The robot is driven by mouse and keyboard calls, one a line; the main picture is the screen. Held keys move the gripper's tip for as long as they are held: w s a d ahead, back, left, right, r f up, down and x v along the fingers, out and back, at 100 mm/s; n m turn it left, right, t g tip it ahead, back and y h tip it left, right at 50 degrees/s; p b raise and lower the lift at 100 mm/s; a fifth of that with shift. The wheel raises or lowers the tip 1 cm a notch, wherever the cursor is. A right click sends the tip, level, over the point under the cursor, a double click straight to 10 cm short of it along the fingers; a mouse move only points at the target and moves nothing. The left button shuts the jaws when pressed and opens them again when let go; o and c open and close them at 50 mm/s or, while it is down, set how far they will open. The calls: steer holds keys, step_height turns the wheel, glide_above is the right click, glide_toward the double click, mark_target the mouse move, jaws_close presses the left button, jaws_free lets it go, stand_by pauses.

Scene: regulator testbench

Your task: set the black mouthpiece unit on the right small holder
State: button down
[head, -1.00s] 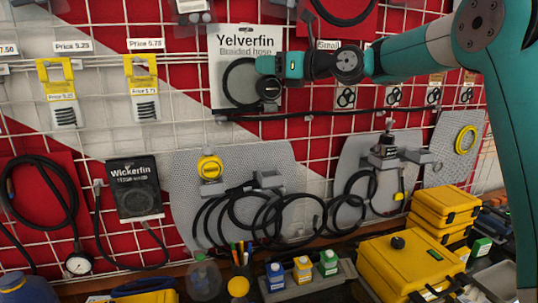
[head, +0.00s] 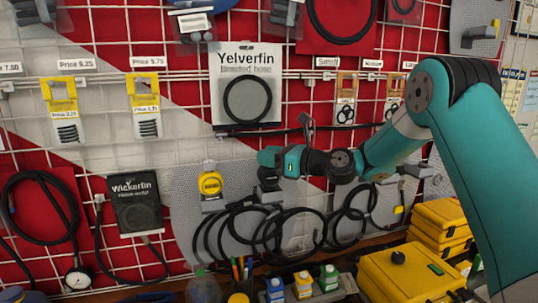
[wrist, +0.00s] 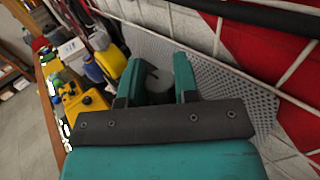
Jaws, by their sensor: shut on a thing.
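My gripper (head: 268,166) is at the upper right part of the left grey board (head: 190,193) in the head view. It is shut on a small dark thing (head: 268,179), seemingly the black mouthpiece unit, just below its fingertips. A small grey holder (head: 272,197) shows directly under it, right of the yellow round unit (head: 210,185). I cannot tell whether the dark thing touches the holder. In the wrist view my two fingers (wrist: 160,82) point toward the perforated board (wrist: 235,90); what lies between them is mostly hidden and dark.
Yellow cases (head: 440,230) stand at the right, and several small bottles (head: 303,285) stand at the bottom. A hanging Yelverfin hose pack (head: 246,60) is above my gripper. My arm hides part of the right board.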

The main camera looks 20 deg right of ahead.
steer(key=c, duration=0.9)
jaws_free()
steer(key=shift+f, duration=0.1)
steer(key=shift+o, duration=0.2)
steer(key=shift+r, duration=0.2)
steer(key=b+v, duration=0.5)
steer(key=v, duration=0.6)
steer(key=s+a+f+n+g+h, duration=0.35)
steer(key=s+a+n+g, duration=0.45)
steer(key=s+a+n, duration=0.75)
steer(key=s+d+f+n+g+h, duration=0.1)
steer(key=s+f+n+g+h, duration=0.1)
steer(key=s+n, duration=0.6)
steer(key=s+d+f+n+g+h, duration=0.1)
steer(key=s+f+n+g+h, duration=0.1)
steer(key=s+n, duration=0.7)
steer(key=shift+d+f+n+h, duration=0.4)
steer(key=shift+f+n+h, duration=0.15)
steer(key=shift+f+h, duration=0.35)
